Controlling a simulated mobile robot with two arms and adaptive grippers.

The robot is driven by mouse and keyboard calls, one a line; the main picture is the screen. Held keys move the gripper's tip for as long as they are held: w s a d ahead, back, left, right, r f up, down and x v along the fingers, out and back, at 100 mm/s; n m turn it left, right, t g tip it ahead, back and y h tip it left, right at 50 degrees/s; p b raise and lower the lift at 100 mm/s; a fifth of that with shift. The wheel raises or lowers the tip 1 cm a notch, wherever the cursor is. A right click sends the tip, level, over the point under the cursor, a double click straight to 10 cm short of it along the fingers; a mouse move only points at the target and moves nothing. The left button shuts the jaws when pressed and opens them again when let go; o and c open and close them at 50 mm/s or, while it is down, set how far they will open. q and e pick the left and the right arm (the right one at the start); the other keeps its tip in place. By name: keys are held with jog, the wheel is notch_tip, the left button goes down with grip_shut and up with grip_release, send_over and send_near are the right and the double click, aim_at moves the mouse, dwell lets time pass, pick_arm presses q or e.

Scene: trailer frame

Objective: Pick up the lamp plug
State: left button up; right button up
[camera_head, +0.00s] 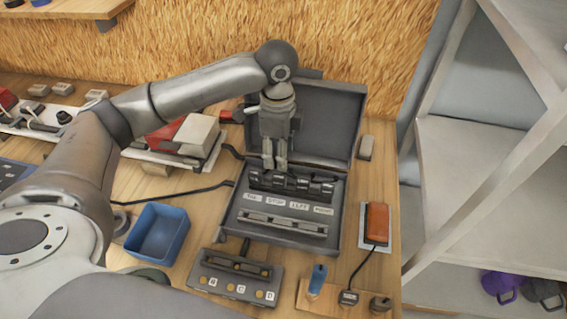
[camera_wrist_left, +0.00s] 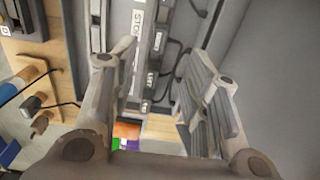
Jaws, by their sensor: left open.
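An orange lamp (camera_head: 377,222) sits on a pale plate at the right of the bench. Its black cable runs down to a small grey plug (camera_head: 348,298) on a wooden block (camera_head: 318,296) at the front, which I take as the lamp plug. My left gripper (camera_head: 274,167) points down over the open grey case (camera_head: 236,215), just above its row of black connectors (camera_head: 291,185). Contact with the connectors cannot be told. My right gripper is out of view.
A blue bin (camera_head: 157,233) stands left of the case. A grey box with lettered sockets (camera_head: 235,278) lies in front. A blue-handled piece (camera_head: 317,279) and a dark knob (camera_head: 380,304) flank the plug. The raised case lid (camera_head: 325,125) stands behind; grey shelving (camera_head: 470,180) is at right.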

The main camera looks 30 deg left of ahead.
aim_at(279, 176)
pick_arm(q)
jog(key=f, duration=0.3)
jog(key=shift+s+d+f+p, duration=0.1)
jog(key=shift+s+f+p, duration=0.25)
jog(key=shift+f, duration=0.4)
jog(key=f, duration=0.1)
jog(key=f+p, duration=0.1)
jog(key=f, duration=0.1)
jog(key=f+p, duration=0.1)
jog(key=f, duration=0.1)
jog(key=shift+w, duration=0.25)
jog(key=shift+f, duration=0.35)
jog(key=c, duration=0.8)
jog(key=shift+c, duration=0.7)
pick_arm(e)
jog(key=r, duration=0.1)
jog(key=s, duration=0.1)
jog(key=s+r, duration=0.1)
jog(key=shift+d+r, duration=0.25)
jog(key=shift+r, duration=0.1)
